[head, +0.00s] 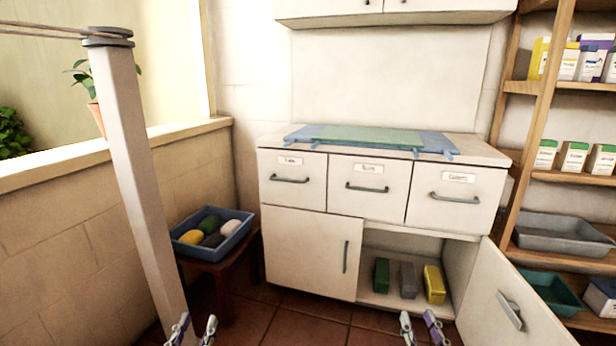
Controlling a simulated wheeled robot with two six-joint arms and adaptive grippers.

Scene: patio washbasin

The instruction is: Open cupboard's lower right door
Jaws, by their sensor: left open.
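The white cupboard (305,243) stands against the back wall. Inside the open compartment stand a green block (381,275), a grey block (407,280) and a yellow block (434,284). My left gripper (197,328) is open and empty at the bottom edge, left of the cupboard. My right gripper (420,328) shows a gap between its fingertips at the bottom edge, in front of the compartment and left of the open door, apart from the handle.
The lower left door (305,250) and the three drawers above are shut. A blue tray (240,238) of coloured items sits on a low stool at left. A post (140,180) stands nearer. Wooden shelves (540,120) with bins are at right, close behind the open door.

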